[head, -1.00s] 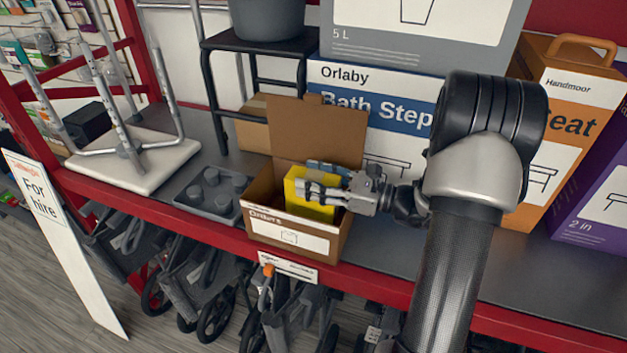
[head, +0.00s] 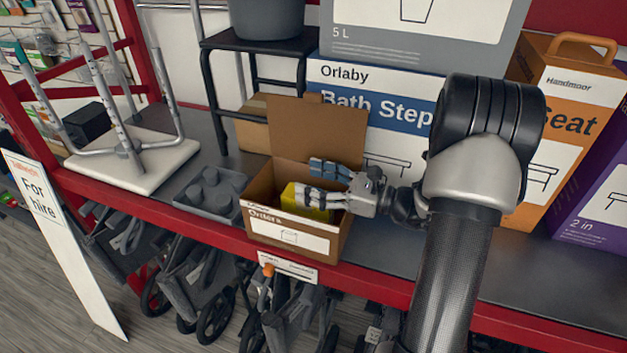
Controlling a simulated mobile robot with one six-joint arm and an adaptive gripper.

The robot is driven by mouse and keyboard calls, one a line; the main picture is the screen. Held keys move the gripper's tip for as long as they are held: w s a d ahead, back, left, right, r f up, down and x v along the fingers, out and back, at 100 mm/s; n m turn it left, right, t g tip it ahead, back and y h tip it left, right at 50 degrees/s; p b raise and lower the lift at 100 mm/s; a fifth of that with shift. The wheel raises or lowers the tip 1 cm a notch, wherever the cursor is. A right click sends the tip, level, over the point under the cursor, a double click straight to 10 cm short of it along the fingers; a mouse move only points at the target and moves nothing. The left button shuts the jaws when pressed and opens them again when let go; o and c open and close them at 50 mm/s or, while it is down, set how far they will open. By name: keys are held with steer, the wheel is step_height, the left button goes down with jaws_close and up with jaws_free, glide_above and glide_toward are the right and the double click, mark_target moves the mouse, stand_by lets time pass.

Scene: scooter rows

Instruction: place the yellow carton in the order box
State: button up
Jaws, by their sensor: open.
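The yellow carton (head: 292,197) is inside the order box (head: 290,239), low down, with only its upper part showing above the front wall. The order box is an open brown cardboard box labelled "Orders", its back flap standing up. My gripper (head: 318,182) is over the box, reaching in from the right. Its fingers are spread open, the nearer one in front of the carton and the farther one behind it. The carton's lower part is hidden by the box's front wall, so I cannot see what it rests on.
A grey moulded tray (head: 210,190) stands left of the box, with an upturned white stool (head: 135,160) beyond it. The Bath Step box (head: 385,100) and an orange seat box (head: 560,110) stand behind and to the right. The red shelf edge (head: 385,294) runs in front.

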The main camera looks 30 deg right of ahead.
steer(key=shift+s+a+f, duration=0.15)
steer(key=shift+f, duration=0.4)
steer(key=shift+r, duration=0.25)
steer(key=shift+r+p, duration=0.5)
steer(key=shift+p, duration=0.05)
steer(key=v, duration=1.2)
steer(key=shift+r+p, duration=0.2)
steer(key=shift+p, duration=0.15)
steer(key=shift+d, duration=0.2)
